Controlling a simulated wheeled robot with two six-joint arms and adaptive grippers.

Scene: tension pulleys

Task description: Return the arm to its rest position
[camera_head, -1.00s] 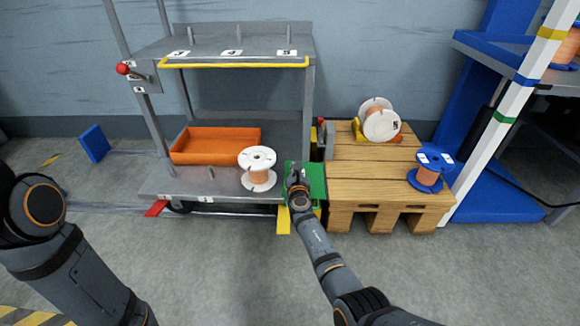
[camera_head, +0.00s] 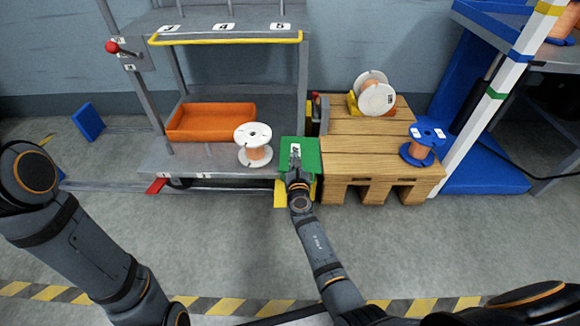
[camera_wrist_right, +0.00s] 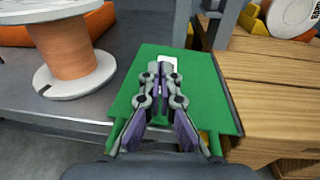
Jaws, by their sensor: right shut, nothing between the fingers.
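My right gripper (camera_head: 295,158) is shut and empty over the green panel (camera_head: 311,160) between the grey rack and the wooden crate. In the right wrist view the gripper (camera_wrist_right: 164,72) has its fingers together above the green panel (camera_wrist_right: 205,92), and a white label lies just beyond the tips. I cannot tell whether the fingers touch the panel. My left arm comes in at the left of the head view, but its gripper is out of frame.
A white spool with copper wire (camera_head: 254,146) stands on the grey rack's lower shelf (camera_head: 207,163), near an orange bin (camera_head: 210,121). The wooden crate (camera_head: 362,150) carries a white spool (camera_head: 376,98) and a blue spool (camera_head: 420,147). The floor in front is clear.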

